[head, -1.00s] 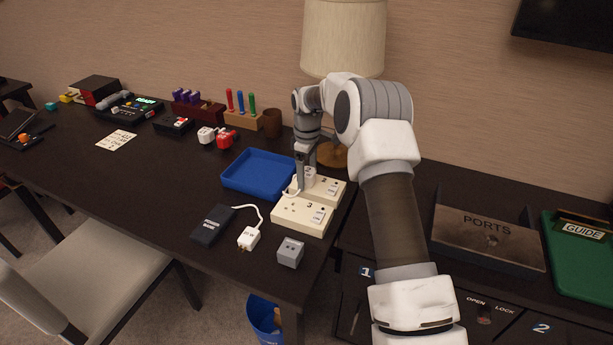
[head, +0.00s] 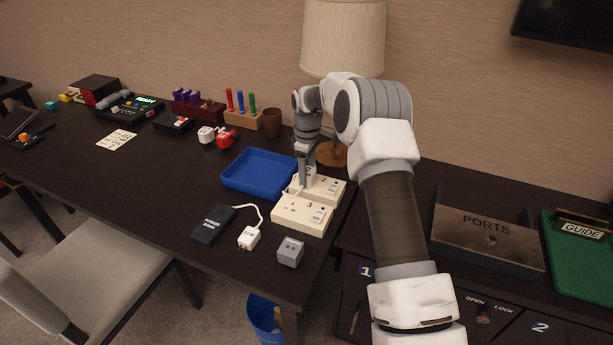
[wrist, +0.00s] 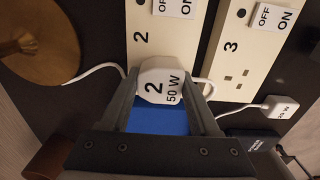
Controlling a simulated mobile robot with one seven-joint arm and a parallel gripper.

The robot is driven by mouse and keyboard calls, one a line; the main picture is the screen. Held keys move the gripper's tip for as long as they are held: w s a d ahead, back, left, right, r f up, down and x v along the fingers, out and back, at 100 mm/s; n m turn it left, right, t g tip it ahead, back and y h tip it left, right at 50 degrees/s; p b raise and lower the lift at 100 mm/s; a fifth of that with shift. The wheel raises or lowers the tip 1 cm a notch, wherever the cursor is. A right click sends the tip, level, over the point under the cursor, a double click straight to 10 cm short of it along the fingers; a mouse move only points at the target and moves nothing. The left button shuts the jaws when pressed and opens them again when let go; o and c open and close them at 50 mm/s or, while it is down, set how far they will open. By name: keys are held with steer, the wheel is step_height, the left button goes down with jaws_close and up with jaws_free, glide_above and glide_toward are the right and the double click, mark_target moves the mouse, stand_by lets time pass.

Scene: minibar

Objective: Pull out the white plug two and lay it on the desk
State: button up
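The white plug two (wrist: 162,86), marked "2 50 W", sits at the end of the socket strip marked 2 (wrist: 142,52) in the wrist view. I cannot tell how deep it sits in its socket. My gripper (wrist: 161,80) has one fingertip against each side of the plug and looks shut on it. In the head view my gripper (head: 307,178) points down at the strip 2 (head: 328,189), and the plug is mostly hidden by the fingers. A white cord runs from the plug. The dark desk (head: 180,205) carries the strips.
The socket strip marked 3 (head: 301,214) lies in front, its socket empty. A blue tray (head: 235,187) is to the left. A loose white plug (head: 248,237), a black power box (head: 213,224) and a grey cube (head: 290,252) lie near. A lamp (head: 343,40) stands behind. The desk's left middle is clear.

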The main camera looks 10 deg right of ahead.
jaws_close()
steer(key=shift+r, duration=0.1)
steer(key=shift+r+p, duration=2.25)
steer(key=shift+r, duration=0.7)
